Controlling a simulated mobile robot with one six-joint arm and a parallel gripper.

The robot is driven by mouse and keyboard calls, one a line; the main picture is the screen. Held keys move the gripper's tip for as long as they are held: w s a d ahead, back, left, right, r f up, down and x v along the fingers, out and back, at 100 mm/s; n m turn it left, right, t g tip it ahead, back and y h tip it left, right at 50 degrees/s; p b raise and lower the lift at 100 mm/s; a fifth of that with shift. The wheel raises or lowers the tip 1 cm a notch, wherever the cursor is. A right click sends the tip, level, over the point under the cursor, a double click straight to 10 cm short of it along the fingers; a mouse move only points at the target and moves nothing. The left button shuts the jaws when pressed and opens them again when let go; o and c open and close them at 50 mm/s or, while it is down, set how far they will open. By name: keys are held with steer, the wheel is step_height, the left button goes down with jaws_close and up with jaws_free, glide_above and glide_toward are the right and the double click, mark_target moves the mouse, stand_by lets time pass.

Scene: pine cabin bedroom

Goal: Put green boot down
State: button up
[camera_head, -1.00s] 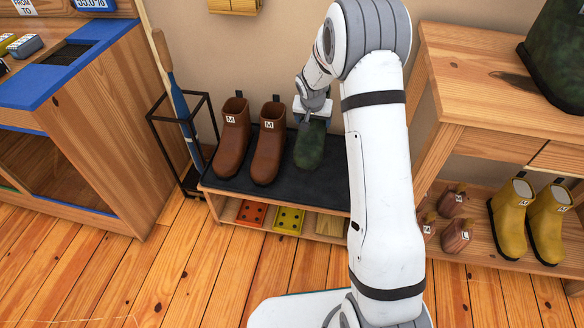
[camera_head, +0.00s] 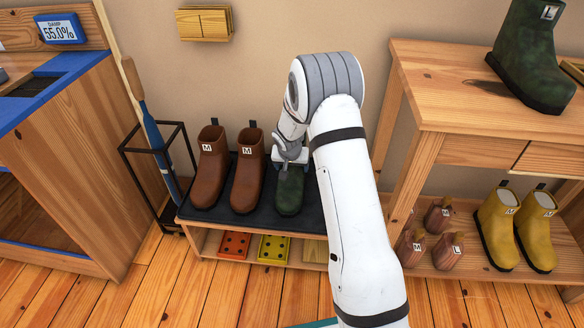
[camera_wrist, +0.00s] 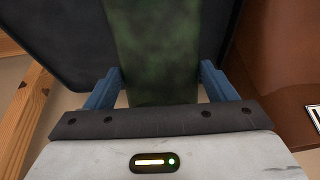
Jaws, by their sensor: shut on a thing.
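The green boot (camera_head: 290,190) stands on the dark mat (camera_head: 230,218) of the low bench, just right of the brown boots. My gripper (camera_head: 291,164) is at the top of its shaft and hides that part. In the wrist view the mottled green shaft (camera_wrist: 160,45) runs between the two blue fingers of my gripper (camera_wrist: 162,82), which is shut on it. The boot looks upright, with its sole at the mat; I cannot tell whether it bears its full weight there. Another green boot (camera_head: 532,60), marked L, stands on the wooden table at the right.
Two brown boots marked M (camera_head: 246,175) stand close on the left. Red and yellow blocks (camera_head: 235,245) sit on the shelf below. A black stand (camera_head: 150,170) holds a long-handled tool at the left. Yellow boots (camera_head: 515,228) and small boot-shaped pieces (camera_head: 449,250) fill the right lower shelf.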

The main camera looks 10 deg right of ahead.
steer(key=shift+f, duration=0.15)
steer(key=o, duration=1.8)
steer(key=shift+o, duration=0.2)
